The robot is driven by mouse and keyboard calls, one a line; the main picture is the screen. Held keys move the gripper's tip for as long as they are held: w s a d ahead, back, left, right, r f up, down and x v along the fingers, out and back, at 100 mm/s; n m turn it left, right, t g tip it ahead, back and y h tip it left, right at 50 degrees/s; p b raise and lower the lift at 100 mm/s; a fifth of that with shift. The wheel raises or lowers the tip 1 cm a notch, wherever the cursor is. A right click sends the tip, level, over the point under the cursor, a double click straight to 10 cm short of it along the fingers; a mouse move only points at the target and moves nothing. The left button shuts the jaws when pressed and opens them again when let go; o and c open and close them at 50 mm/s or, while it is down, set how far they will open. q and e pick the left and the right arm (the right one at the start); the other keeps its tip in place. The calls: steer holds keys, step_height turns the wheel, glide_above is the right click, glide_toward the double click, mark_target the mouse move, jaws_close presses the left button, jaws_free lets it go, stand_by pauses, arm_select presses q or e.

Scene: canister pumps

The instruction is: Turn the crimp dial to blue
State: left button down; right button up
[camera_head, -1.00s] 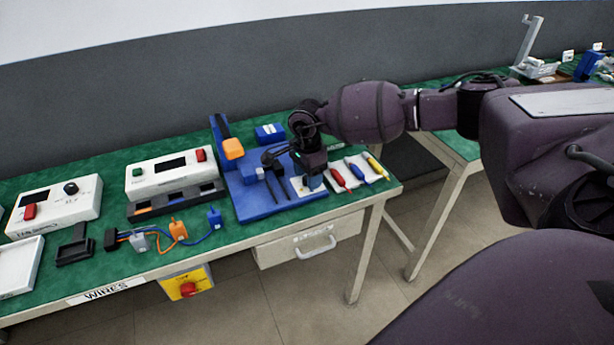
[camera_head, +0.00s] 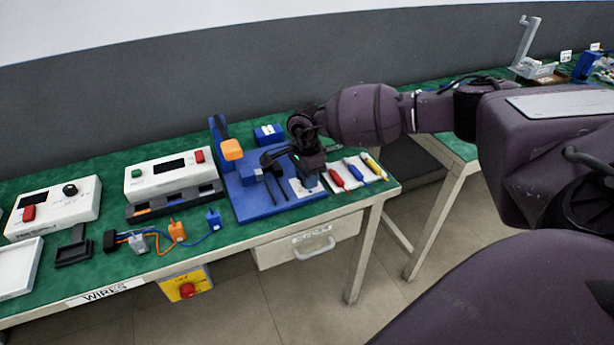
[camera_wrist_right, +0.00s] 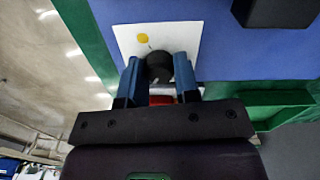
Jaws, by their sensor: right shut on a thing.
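The crimp dial (camera_wrist_right: 159,67) is a round dark knob on a white card (camera_wrist_right: 195,38) with a yellow dot, seen in the right wrist view. The card sits on the blue crimping station (camera_head: 262,204) on the green table. My right gripper (camera_wrist_right: 160,72) is shut on the dial, one blue finger on each side of it. In the head view my right gripper (camera_head: 309,178) reaches down over the front right part of the station, and the dial is hidden under it. The other colour marks on the card cannot be seen. My left gripper is not in view.
Red, blue and yellow pens or tools (camera_head: 355,172) lie on a white card just right of my right gripper. An orange-topped lever (camera_head: 232,150) stands at the station's back left. Wires with plugs (camera_head: 176,231) and white control boxes (camera_head: 172,172) are to the left.

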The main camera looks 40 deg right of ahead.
steer(key=m+p, duration=0.2)
steer(key=m, duration=0.3)
steer(key=shift+r, duration=0.15)
steer(key=m+p, duration=0.1)
steer(key=m, duration=0.2)
steer(key=shift+s+m+p, duration=0.1)
steer(key=shift+m+p, duration=0.6)
steer(key=shift+m, duration=0.3)
steer(key=shift+f+m+p, duration=0.2)
steer(key=shift+m+p, duration=0.1)
steer(key=shift+m, duration=0.4)
steer(key=o, duration=0.9)
